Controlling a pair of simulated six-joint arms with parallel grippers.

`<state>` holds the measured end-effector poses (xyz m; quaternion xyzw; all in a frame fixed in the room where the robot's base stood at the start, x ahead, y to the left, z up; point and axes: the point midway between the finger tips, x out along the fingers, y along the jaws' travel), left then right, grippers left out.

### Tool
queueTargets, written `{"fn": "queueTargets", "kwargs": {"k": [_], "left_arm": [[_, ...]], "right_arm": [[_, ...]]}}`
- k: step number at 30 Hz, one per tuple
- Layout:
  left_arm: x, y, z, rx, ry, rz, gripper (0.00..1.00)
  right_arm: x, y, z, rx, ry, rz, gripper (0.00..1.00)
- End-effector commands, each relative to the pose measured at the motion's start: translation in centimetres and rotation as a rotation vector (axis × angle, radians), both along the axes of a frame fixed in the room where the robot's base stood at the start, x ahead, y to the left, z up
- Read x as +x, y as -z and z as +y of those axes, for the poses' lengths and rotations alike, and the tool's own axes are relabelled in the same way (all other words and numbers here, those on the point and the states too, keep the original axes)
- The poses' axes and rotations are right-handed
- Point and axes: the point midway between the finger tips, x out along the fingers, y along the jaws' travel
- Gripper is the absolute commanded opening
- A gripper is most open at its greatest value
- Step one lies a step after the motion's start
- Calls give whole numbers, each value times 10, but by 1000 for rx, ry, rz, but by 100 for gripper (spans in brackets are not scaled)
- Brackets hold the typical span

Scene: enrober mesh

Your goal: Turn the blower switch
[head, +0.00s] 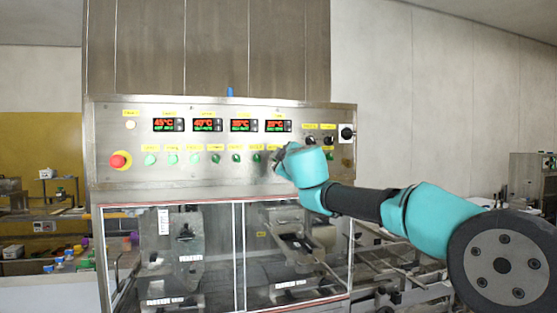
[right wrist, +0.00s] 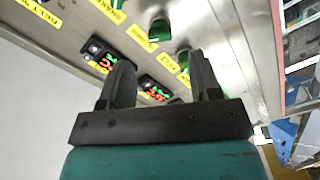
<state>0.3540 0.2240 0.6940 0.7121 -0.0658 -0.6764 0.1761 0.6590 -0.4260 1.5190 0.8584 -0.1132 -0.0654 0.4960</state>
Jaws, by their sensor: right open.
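A steel control panel (head: 225,178) carries a row of green switches (head: 195,158) under yellow labels. The labels are too small in the head view to tell which is the blower switch. My right gripper (head: 279,158) is at the panel's right part, by the right end of this row, and hides part of the panel behind it. In the right wrist view my right gripper (right wrist: 163,72) is open and empty. A green switch (right wrist: 160,29) shows beyond its fingertips, and another green switch (right wrist: 183,56) shows between the fingers, partly hidden. My left gripper is not in view.
Several red-green temperature displays (head: 207,125) sit above the switches. A red emergency button (head: 120,160) is at the panel's left. Black knobs (head: 329,141) and a black rotary switch (head: 347,133) are at its right. Glazed doors (head: 238,255) are below.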

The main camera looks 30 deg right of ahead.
Motion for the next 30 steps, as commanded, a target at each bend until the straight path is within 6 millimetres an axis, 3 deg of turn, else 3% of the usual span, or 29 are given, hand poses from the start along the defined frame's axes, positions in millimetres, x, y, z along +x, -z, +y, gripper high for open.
{"fn": "queueTargets", "kwargs": {"k": [12,25,30], "left_arm": [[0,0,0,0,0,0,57],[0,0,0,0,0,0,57],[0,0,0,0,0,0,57]], "right_arm": [[50,0,-13,0,0,1,57],[57,0,-15,0,0,0,57],[57,0,-15,0,0,0,42]]}}
